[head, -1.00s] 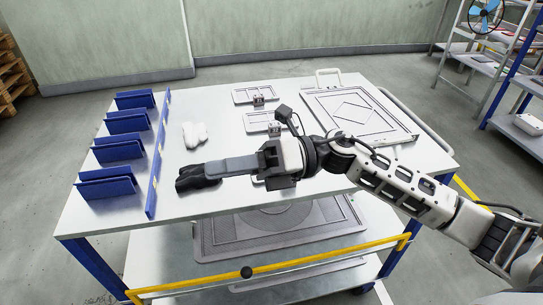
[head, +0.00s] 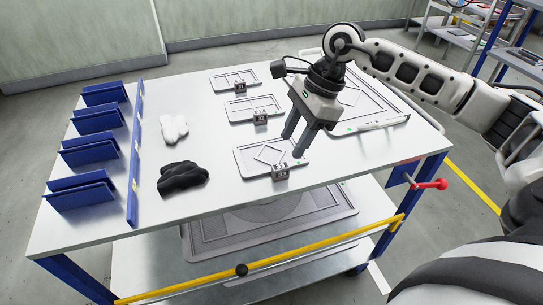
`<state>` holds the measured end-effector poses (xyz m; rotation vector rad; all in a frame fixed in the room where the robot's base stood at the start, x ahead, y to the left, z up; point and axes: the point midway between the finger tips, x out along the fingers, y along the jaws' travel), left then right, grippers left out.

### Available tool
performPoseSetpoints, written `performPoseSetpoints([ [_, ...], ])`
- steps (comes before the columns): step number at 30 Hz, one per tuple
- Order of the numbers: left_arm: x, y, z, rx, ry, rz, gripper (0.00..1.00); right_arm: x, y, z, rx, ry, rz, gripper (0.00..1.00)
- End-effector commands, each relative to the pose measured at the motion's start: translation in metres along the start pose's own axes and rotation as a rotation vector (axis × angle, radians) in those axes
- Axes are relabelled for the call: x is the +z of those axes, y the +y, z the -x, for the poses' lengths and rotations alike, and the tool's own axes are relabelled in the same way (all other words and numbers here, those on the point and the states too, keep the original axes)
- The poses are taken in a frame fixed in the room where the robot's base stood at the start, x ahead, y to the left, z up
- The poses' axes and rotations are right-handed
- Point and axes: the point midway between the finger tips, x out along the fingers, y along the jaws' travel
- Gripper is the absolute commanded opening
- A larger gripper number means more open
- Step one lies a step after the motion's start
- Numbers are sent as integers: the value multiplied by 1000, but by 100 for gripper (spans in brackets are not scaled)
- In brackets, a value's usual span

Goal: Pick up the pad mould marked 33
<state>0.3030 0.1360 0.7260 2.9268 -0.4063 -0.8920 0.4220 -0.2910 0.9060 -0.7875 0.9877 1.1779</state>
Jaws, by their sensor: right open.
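The pad mould marked 33 (head: 255,158) is a light grey flat plate with a raised diamond outline, lying on the table. Its dark tag block (head: 280,171) stands at its front edge and reads 33. Two similar moulds lie behind it, the one marked 32 (head: 241,107) and the one marked 31 (head: 223,82). My right gripper (head: 294,144) is open and points down, its two fingers over the right part of mould 33. I cannot tell whether the fingertips touch it. Nothing is between the fingers. My left gripper is not in view.
A large framed plate (head: 377,121) lies at the table's right, behind my right arm. A white glove (head: 174,128) and a black glove (head: 183,178) lie left of the moulds. Blue slotted racks (head: 80,192) line the left edge. A red-handled lever (head: 430,184) sticks out at the right.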

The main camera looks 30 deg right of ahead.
Motion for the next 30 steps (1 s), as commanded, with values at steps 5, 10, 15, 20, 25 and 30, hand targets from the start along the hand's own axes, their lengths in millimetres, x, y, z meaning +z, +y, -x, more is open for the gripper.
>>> performPoseSetpoints([
  [5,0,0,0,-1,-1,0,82,0,0,-13,0,-1,-1,44],
  [10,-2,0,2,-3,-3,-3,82,1,5,-32,5,-1,-1,44],
  [15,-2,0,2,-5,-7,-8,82,1,6,-57,2,-2,-1,44],
  [20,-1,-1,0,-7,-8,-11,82,0,5,-65,-1,-1,-1,44],
  [25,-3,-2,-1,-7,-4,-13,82,0,5,-65,-1,-1,-1,44],
  [30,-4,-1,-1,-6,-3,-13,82,0,5,-65,-1,-1,-1,0],
])
